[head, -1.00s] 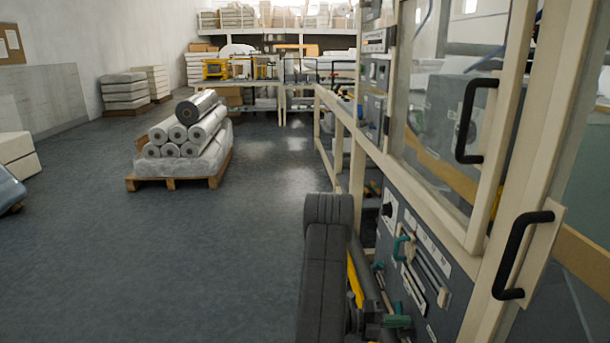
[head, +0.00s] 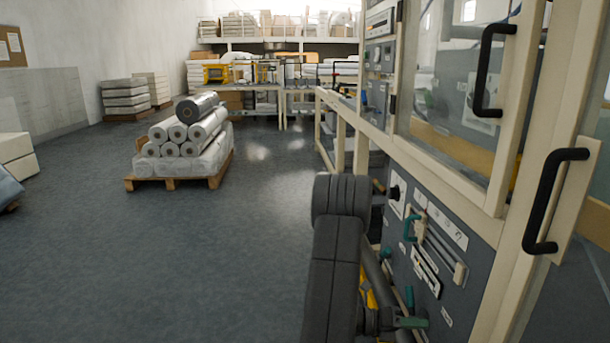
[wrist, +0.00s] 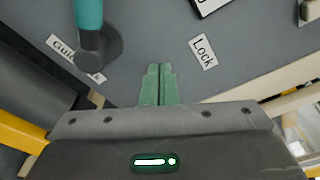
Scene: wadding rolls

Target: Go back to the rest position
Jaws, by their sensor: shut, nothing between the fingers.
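My gripper (wrist: 158,85) has green fingers that are shut together with nothing between them. In the wrist view they point at a grey panel with a "Lock" label (wrist: 203,52) to their right and a partly covered "Guide" label (wrist: 68,57) to their left. A teal handle (wrist: 89,20) stands out from the panel at the upper left, apart from the fingers. In the head view my dark arm reaches low beside the machine's grey panel (head: 462,268); the green fingers (head: 412,323) show near the bottom.
The machine's cream frame with black door handles (head: 493,70) fills the right side, close to my arm. A pallet (head: 172,184) of stacked wadding rolls (head: 187,133) stands on the left floor. Workbenches (head: 262,98) are at the back. The floor (head: 200,265) between is clear.

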